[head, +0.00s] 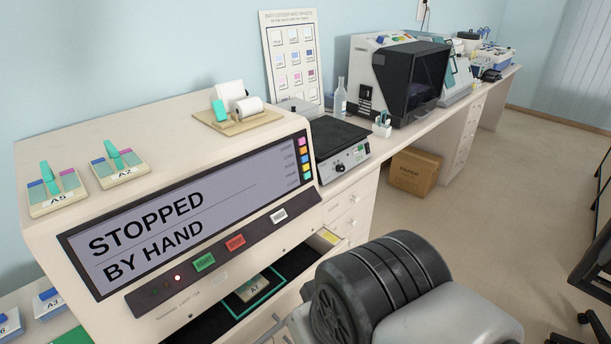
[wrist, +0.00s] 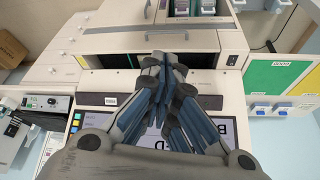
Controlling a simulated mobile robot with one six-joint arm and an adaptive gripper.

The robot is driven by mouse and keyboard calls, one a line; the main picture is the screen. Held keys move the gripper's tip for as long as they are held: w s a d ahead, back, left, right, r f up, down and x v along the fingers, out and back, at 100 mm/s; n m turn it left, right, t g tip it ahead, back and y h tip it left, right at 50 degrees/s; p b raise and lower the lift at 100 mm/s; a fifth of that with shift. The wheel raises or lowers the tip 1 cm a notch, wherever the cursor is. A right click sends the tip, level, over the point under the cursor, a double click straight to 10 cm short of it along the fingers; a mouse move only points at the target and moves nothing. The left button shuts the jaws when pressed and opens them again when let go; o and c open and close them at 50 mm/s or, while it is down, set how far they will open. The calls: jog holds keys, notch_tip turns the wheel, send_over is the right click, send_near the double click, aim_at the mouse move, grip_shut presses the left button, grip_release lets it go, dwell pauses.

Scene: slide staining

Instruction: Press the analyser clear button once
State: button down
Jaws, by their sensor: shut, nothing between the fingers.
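The analyser (head: 150,130) is a large cream machine at the left of the head view. Its screen (head: 185,215) reads "STOPPED BY HAND". On the dark strip below the screen sit a green button (head: 204,262), a red button (head: 235,243) and a white button (head: 279,215). The white one appears to be the clear button, though its label is too small to read surely. It also shows in the wrist view (wrist: 111,100), left of my gripper (wrist: 165,60). My gripper is shut and empty, over the panel; it hides the other two buttons there.
Below the panel is an open dark bay with a teal-edged tray labelled A7 (head: 252,290). Racks A5 (head: 55,192) and A2 (head: 120,168) stand on the analyser's top. A hotplate-like device (head: 340,145) stands to the right.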

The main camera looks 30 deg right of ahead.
aim_at(307, 175)
jog(key=w+d+r+m+t+h, duration=0.1)
jog(key=w+d+t, duration=0.3)
jog(key=w, duration=0.8)
jog(key=w+d+m+t+h, duration=0.15)
jog(key=w+d, duration=0.45)
jog(key=w, duration=0.6)
jog(key=w+d+r+t+h, duration=0.1)
jog(key=w+d+t, duration=0.3)
jog(key=w, duration=0.8)
jog(key=w+d+f+t, duration=0.1)
jog(key=w+d+f, duration=0.15)
jog(key=d, duration=0.25)
jog(key=w+d+f+t, duration=0.2)
jog(key=w+d, duration=0.2)
jog(key=d, duration=0.1)
jog(key=s+d+f+m+t+h, duration=0.1)
jog(key=d+f+m+t+h, duration=0.1)
jog(key=d+f+t, duration=0.2)
notch_tip(307, 175, down, 3)
jog(key=shift+s+d+f+b, duration=0.2)
jog(key=shift+s+d+b, duration=0.25)
jog(key=shift+d, duration=0.75)
jog(key=shift+w+h, duration=0.15)
jog(key=shift+h, duration=0.3)
jog(key=w+a+f+b, duration=0.1)
jog(key=w+a+b, duration=0.1)
jog(key=w, duration=0.6)
jog(key=shift+a+f+b, duration=0.3)
jog(key=shift+f+b, duration=0.05)
jog(key=shift+b, duration=0.2)
